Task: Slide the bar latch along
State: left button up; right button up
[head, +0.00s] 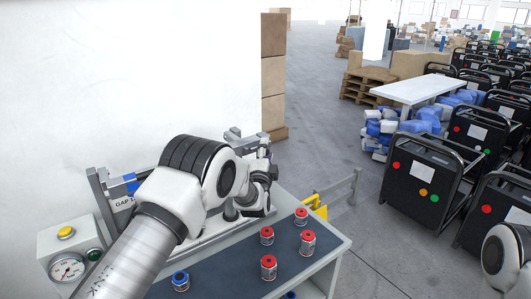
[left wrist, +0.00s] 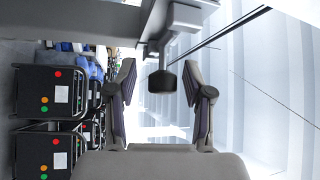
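The grey bar latch (head: 245,141) shows in part in the head view, at the far side of the bench against the white wall. My left arm and wrist hide much of it. In the left wrist view a short grey stem ends in a dark knob (left wrist: 162,81), which looks like the latch handle. My left gripper (left wrist: 161,68) is open, with one finger on each side of the knob and visible gaps to both. In the head view my left gripper (head: 264,178) is small and partly hidden by my wrist. My right gripper is not seen.
The bench (head: 225,268) bears several red-topped cans (head: 308,243) and a blue-topped can (head: 180,281). Black carts (head: 430,185) stand on the floor at right.

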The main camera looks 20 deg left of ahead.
pick_arm(q)
jog(key=v, duration=1.2)
